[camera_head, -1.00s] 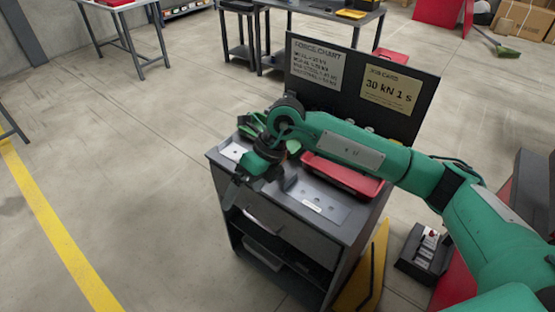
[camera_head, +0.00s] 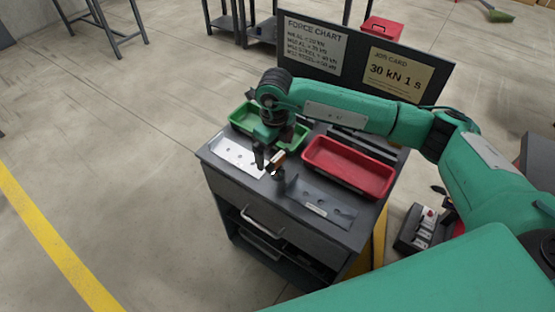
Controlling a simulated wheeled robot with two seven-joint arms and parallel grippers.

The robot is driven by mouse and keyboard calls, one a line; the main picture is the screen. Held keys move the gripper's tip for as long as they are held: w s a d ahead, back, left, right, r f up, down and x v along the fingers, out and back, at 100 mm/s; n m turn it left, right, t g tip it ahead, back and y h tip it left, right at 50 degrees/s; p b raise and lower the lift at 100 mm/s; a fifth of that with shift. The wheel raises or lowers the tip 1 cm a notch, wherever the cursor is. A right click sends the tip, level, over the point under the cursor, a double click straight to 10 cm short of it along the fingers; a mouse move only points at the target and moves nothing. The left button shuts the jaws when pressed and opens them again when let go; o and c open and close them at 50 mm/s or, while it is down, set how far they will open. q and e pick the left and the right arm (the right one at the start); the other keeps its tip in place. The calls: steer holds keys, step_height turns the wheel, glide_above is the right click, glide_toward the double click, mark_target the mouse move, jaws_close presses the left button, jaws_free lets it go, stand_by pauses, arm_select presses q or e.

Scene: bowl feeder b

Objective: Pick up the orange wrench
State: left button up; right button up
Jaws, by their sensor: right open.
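My right gripper (camera_head: 268,168) points down over the top of the grey workbench cart (camera_head: 215,172), between a white plate with holes (camera_head: 238,156) and a grey plate (camera_head: 325,203). Its jaws are open. A small orange and white piece (camera_head: 279,158) shows right beside the fingers. It is too small and partly covered to tell whether it is the orange wrench, or whether the fingers touch it. I see no other thing that I can make out as an orange wrench. My left gripper is not in view.
A green tray (camera_head: 240,117) stands behind the gripper, partly hidden by my arm. A red tray (camera_head: 348,168) stands to its right. A dark board with a force chart (camera_head: 315,48) and a job card (camera_head: 394,72) rises at the back. Floor left of the cart is clear.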

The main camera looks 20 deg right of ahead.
mark_target(278, 156)
steer(key=shift+f, duration=0.45)
steer(key=shift+d+f+p, duration=0.1)
steer(key=shift+f+p, duration=0.25)
steer(key=shift+f, duration=0.15)
steer(key=f, duration=0.1)
steer(key=f+p, duration=0.1)
steer(key=f, duration=0.1)
steer(key=shift+d+f, duration=0.3)
steer(key=shift+f, duration=0.5)
steer(key=c, duration=1.1)
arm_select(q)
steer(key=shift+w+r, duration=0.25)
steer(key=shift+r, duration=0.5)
arm_select(e)
steer(key=shift+c, duration=0.5)
